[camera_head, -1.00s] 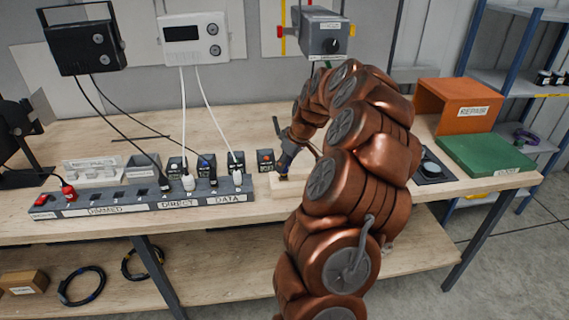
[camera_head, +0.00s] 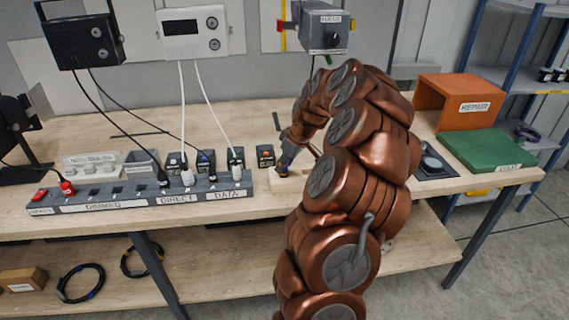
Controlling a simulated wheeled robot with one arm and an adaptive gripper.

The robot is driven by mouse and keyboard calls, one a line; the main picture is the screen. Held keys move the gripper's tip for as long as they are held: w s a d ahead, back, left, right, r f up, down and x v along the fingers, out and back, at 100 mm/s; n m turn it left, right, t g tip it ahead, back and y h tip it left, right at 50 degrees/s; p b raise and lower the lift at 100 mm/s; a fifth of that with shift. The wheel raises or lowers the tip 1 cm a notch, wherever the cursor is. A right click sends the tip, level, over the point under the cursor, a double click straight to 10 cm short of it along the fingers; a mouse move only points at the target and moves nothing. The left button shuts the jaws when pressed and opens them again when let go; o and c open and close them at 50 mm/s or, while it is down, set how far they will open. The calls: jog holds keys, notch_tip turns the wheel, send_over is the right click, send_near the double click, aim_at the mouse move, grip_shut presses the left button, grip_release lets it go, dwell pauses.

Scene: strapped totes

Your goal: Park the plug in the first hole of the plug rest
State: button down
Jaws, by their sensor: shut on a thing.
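My gripper (camera_head: 286,160) is at the bench's front middle, just left of my arm's bend. It is shut on a small dark plug (camera_head: 284,172), of which only a little shows below the fingers. I cannot tell whether the plug touches the block or is in a hole.
A long power strip (camera_head: 130,198) with labelled sections and several plugs lies left of the block. A small dark box (camera_head: 265,156) stands behind it. A heater-like grey box (camera_head: 322,28) hangs above. An orange repair bin (camera_head: 458,98) and green tray (camera_head: 487,150) are at right.

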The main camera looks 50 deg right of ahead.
jog(key=shift+f, duration=0.4)
jog(key=c, duration=0.7)
grip_release()
jog(key=shift+r, duration=0.1)
jog(key=v, duration=1.1)
jog(key=shift+s+r, duration=0.15)
jog(key=shift+r, duration=0.25)
